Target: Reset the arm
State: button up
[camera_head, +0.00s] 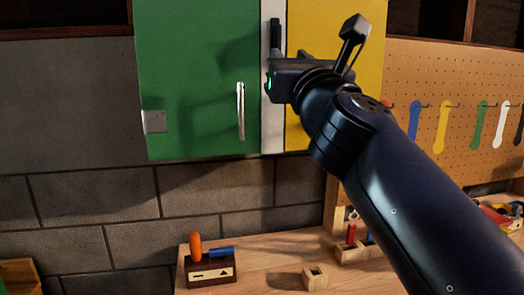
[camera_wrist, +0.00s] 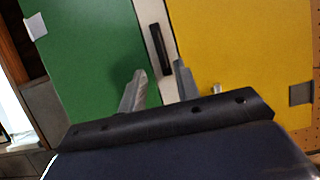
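My gripper (camera_head: 284,74) is raised in front of the wall cabinet in the head view, with my arm reaching up from the lower right. In the wrist view the two grey fingers of my gripper (camera_wrist: 160,68) stand apart with nothing between them. They point toward the cabinet's white middle strip and its black upright bar (camera_wrist: 161,48). In the head view the fingertips are hard to make out against the dark gripper body. I cannot tell the exact gap to the cabinet.
The cabinet has a green door (camera_head: 195,60) with a silver handle (camera_head: 240,112) and a yellow door (camera_head: 345,85); both look shut. A pegboard (camera_head: 455,75) with colored wrenches is at right. Below, a wooden bench (camera_head: 270,260) holds a dark toolbox (camera_head: 210,270) and small wooden blocks (camera_head: 316,277).

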aim_at(279, 44)
jog(key=p+x, duration=0.1)
jog(key=x, duration=0.7)
jog(key=shift+s+p, duration=0.1)
jog(key=shift+p, duration=0.2)
jog(key=shift+s, duration=0.15)
